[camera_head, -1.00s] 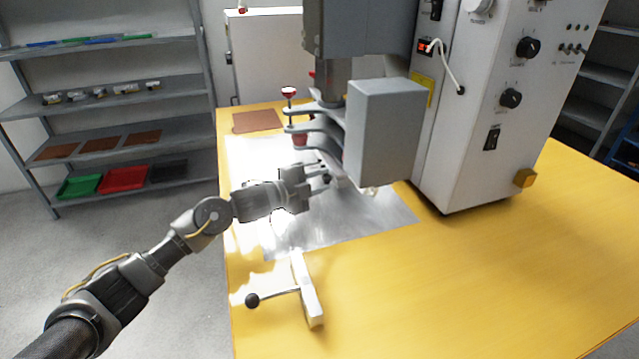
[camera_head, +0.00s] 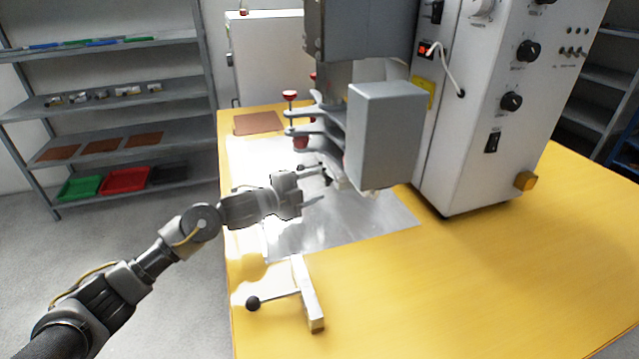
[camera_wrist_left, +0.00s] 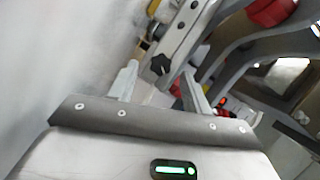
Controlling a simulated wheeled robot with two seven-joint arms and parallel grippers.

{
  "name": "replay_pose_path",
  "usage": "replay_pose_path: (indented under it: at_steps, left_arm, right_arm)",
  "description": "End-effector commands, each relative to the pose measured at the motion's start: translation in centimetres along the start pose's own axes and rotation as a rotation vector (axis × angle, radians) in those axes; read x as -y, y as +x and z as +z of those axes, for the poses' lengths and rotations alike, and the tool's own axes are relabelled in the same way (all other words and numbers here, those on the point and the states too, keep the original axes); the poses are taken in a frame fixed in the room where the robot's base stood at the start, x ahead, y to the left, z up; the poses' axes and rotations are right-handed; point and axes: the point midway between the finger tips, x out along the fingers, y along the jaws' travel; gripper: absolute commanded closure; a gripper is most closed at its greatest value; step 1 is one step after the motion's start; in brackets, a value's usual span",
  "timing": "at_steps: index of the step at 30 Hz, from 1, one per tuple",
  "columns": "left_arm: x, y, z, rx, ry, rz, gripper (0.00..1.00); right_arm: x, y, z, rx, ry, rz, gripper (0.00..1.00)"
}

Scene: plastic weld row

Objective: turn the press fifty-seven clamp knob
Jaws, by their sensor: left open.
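The press (camera_head: 388,135) stands over a metal plate on the yellow table. A small black lobed knob (camera_head: 327,181) sits low on the press, in front of its grey box. The left wrist view shows it as a black star-shaped knob (camera_wrist_left: 160,65) on a pale bar, between and beyond my fingertips. I take it for the clamp knob; no number is readable. My left gripper (camera_head: 315,186) is open, its fingers pointing at the knob, with no clear contact. It also shows in the left wrist view (camera_wrist_left: 158,78). My right gripper is not in view.
Red-topped screws (camera_head: 290,95) stand on the press arms just behind. A white control cabinet (camera_head: 475,130) stands to the right. A bar with a black ball handle (camera_head: 252,303) lies nearer on the table. The metal plate (camera_head: 350,222) is bare in front; the table's right is clear.

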Motion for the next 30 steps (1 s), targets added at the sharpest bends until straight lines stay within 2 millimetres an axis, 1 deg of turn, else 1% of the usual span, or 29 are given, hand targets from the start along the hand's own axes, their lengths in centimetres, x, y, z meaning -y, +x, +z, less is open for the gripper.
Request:
replay_pose_path:
  at_steps: [1, 6, 9, 12, 17, 26, 30]
  left_arm:
    - [0.0, -1.1, 0.1, 0.002, 0.001, 0.0, 0.51]
    - [0.0, -4.6, 0.1, 0.002, 0.001, 0.0, 0.51]
    - [0.0, -6.2, 0.1, 0.002, 0.001, 0.001, 0.51]
    - [0.0, -7.4, 0.1, 0.002, 0.0, 0.001, 0.51]
    - [0.0, -8.2, 0.0, 0.001, 0.0, 0.0, 0.51]
    - [0.0, -8.3, 0.0, 0.001, -0.001, 0.0, 0.51]
    - [0.6, -8.6, -0.9, 0.019, -0.039, -0.004, 0.51]
  right_arm:
    - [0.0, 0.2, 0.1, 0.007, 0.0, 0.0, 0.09]
    - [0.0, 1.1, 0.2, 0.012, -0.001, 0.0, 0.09]
    - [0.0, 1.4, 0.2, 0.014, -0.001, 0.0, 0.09]
    - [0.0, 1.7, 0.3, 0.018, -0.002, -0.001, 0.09]
    - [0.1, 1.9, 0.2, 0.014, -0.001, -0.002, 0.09]
    - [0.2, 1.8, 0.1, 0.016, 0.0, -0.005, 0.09]
    - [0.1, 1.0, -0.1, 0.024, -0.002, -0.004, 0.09]
